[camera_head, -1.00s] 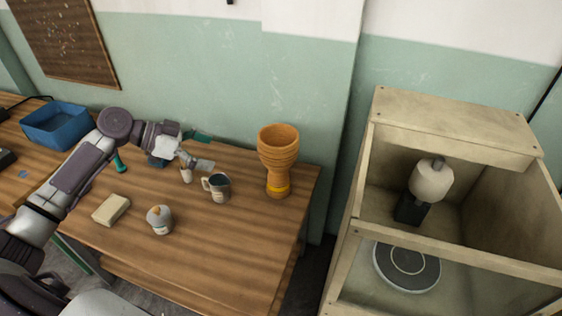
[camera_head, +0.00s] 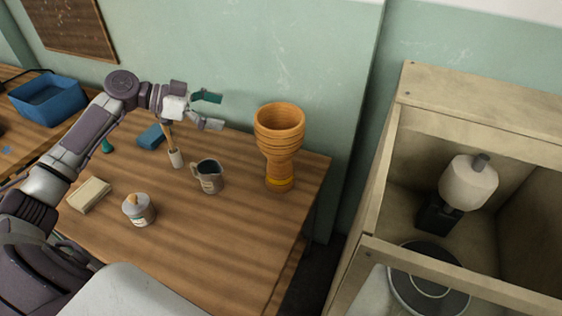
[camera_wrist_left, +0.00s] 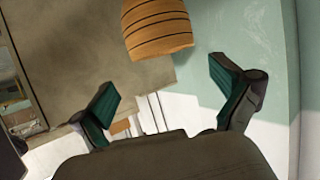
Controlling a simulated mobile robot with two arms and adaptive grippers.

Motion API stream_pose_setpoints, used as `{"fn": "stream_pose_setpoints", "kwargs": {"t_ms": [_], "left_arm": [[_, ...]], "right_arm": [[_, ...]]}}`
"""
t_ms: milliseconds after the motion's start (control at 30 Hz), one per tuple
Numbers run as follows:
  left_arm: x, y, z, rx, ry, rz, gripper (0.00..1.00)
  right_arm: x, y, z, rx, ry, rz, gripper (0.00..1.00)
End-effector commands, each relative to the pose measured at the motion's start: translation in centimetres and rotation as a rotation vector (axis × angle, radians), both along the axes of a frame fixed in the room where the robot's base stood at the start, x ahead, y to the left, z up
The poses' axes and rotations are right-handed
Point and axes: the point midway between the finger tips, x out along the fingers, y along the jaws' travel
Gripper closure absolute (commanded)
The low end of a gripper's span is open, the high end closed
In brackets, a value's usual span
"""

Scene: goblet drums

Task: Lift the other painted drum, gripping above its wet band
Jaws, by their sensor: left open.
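An orange ribbed goblet drum (camera_head: 280,130) stands upright near the table's right end. My right gripper is not in view.
On the wooden table (camera_head: 215,245) stand a grey jug (camera_head: 209,177), a jar (camera_head: 138,210), a brush pot (camera_head: 176,158), a pale block (camera_head: 89,195) and a blue block (camera_head: 151,136). A booth (camera_head: 480,120) with a turntable (camera_head: 428,280) stands right. A blue bin (camera_head: 47,97) is left.

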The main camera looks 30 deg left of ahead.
Motion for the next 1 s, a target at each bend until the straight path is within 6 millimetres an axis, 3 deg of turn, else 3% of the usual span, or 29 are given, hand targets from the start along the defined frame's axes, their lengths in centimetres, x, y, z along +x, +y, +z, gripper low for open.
{"fn": "stream_pose_setpoints", "kwargs": {"t_ms": [33,167,300,400,667,1000], "left_arm": [[0.0,0.0,-1.8,0.000,0.000,0.000,0.00],[0.0,0.0,-5.0,-0.001,0.001,0.000,0.00],[0.0,0.0,-8.6,0.000,0.000,0.000,0.00],[0.0,0.0,-10.2,0.000,0.000,0.000,0.00],[0.3,-0.4,-11.7,0.000,-0.001,0.000,0.00],[3.8,-4.8,-13.8,-0.002,-0.003,0.000,0.00]], "right_arm": [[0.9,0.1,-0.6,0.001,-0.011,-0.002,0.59],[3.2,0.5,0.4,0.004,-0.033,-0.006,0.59],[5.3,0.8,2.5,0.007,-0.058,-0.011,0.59],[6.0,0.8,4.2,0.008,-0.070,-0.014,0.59],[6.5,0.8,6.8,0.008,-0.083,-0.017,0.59],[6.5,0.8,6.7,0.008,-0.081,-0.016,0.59]]}}
